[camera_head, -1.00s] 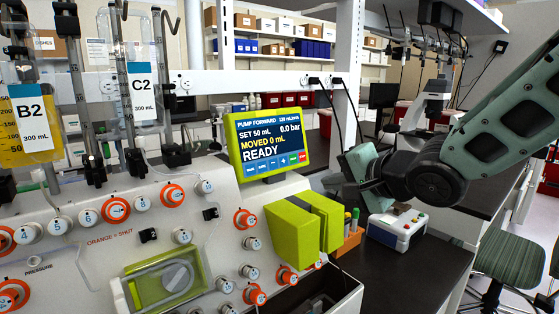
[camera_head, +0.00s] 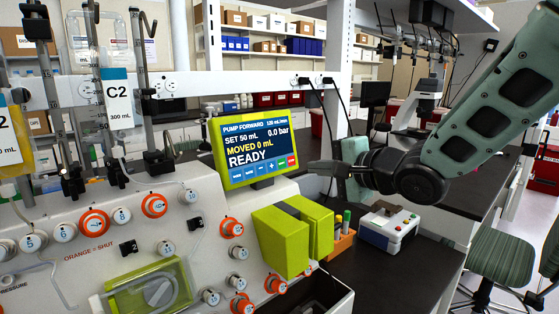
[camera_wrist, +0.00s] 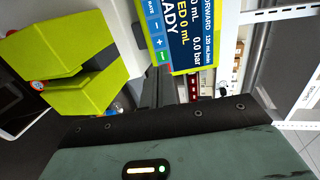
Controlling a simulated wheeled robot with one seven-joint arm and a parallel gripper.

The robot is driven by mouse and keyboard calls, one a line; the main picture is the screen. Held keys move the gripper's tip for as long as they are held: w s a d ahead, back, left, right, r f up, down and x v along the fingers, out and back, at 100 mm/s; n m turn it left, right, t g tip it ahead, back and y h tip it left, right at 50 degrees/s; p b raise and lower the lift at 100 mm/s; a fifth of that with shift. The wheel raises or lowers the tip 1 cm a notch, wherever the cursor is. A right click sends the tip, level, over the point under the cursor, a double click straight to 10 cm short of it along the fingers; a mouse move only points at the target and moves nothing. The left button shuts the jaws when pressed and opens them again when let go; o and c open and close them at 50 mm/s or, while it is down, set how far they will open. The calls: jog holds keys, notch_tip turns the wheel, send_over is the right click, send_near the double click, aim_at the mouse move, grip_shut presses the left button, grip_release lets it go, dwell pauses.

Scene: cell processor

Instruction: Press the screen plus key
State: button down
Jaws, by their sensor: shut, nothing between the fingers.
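The green-framed screen (camera_head: 258,145) stands on the machine and reads PUMP FORWARD, SET 50 mL, MOVED 0 mL, READY. Its plus key (camera_head: 271,167) is a blue key in the bottom row, just left of the green and red keys. My gripper (camera_head: 312,168) is shut and empty. Its dark fingers point left at the screen's lower right side, and in the picture a gap shows between the tips and the screen frame. In the wrist view the screen (camera_wrist: 180,35) appears turned on its side at the top, beyond the fingers.
A lime-green block-shaped part (camera_head: 283,240) sits on the machine just below the screen. An orange holder with pens (camera_head: 341,240) and a small white box with coloured buttons (camera_head: 389,228) stand on the dark bench to the right. Clamps and hanging bags are at left.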

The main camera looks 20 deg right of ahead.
aim_at(272, 166)
jog(key=p, duration=0.2)
jog(key=w+p, duration=0.1)
jog(key=p, duration=0.2)
jog(key=shift+w+a+r+p, duration=0.15)
jog(key=shift+a+p, duration=0.15)
jog(key=shift+w+p, duration=0.1)
jog(key=shift+p, duration=1)
jog(key=p+x, duration=0.1)
jog(key=x, duration=0.2)
jog(key=p+x, duration=0.1)
jog(key=x, duration=0.3)
jog(key=p+x, duration=0.1)
jog(key=x, duration=0.3)
jog(key=shift+w+f+p, duration=0.15)
jog(key=shift+f+p, duration=0.2)
jog(key=shift+f, duration=0.05)
jog(key=shift+w+f, duration=0.1)
jog(key=shift+w, duration=0.05)
